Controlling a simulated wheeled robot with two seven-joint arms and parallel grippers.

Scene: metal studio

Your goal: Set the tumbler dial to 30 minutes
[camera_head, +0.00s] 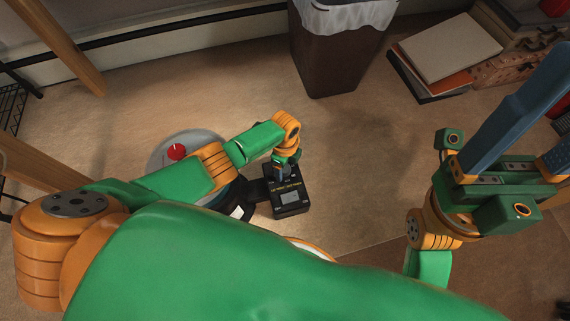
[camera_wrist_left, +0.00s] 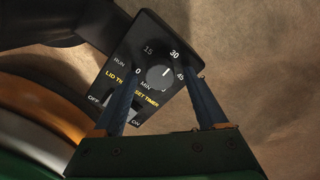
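The tumbler's black control box (camera_head: 290,198) is on the floor in the middle of the head view. In the left wrist view, its panel (camera_wrist_left: 120,62) carries a round grey dial (camera_wrist_left: 160,77) with a white mark. The mark points up and slightly right, roughly toward the printed 30; the exact setting is hard to read. My left gripper (camera_wrist_left: 163,78) is open, its two dark blue fingers on either side of the dial with visible gaps. In the head view, my left gripper (camera_head: 284,166) is over the box's far end. My right gripper (camera_head: 562,95) is raised at the right, fingers apart and empty.
A grey round lid with a red knob (camera_head: 177,152) lies left of the box, partly behind my left arm. A brown bin (camera_head: 335,60) with a white liner stands behind. Books (camera_head: 447,48) are stacked at upper right. Carpet between box and books is clear.

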